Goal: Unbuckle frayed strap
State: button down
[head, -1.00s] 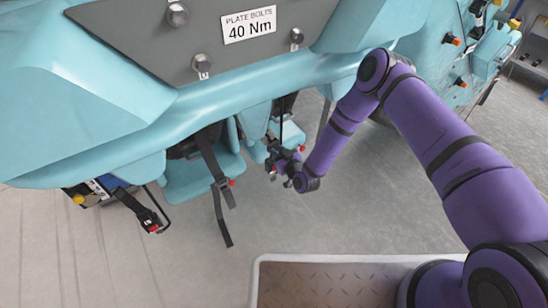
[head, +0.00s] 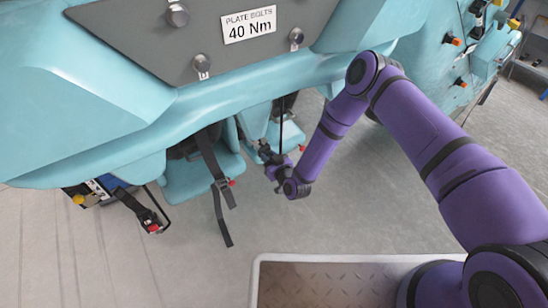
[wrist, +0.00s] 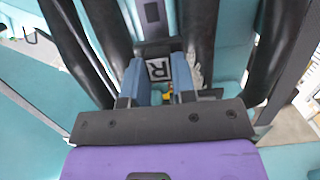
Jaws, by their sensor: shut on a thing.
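In the wrist view, my gripper (wrist: 158,88) has its two blue fingers closed on either side of a dark buckle piece (wrist: 158,69) marked with a letter R. A black strap with a pale metal plate (wrist: 151,13) runs up from it. A whitish, rough-edged patch, perhaps frayed webbing (wrist: 194,68), shows beside the right finger. A small yellow part lies low between the fingers. In the head view, my gripper (head: 266,156) is at a turquoise seat (head: 289,134) under the ride car; the fingertips and the held piece are too small to make out.
Thick black restraint tubes (wrist: 200,30) flank my gripper in the wrist view. Another seat (head: 205,178) with a hanging black strap (head: 219,205) is to the left in the head view. The car body (head: 250,80) overhangs. The floor (head: 370,200) in front is open.

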jog(key=shift+s+a, duration=0.9)
jog(key=shift+a, duration=0.25)
jog(key=shift+s+a, duration=0.9)
jog(key=shift+a, duration=0.25)
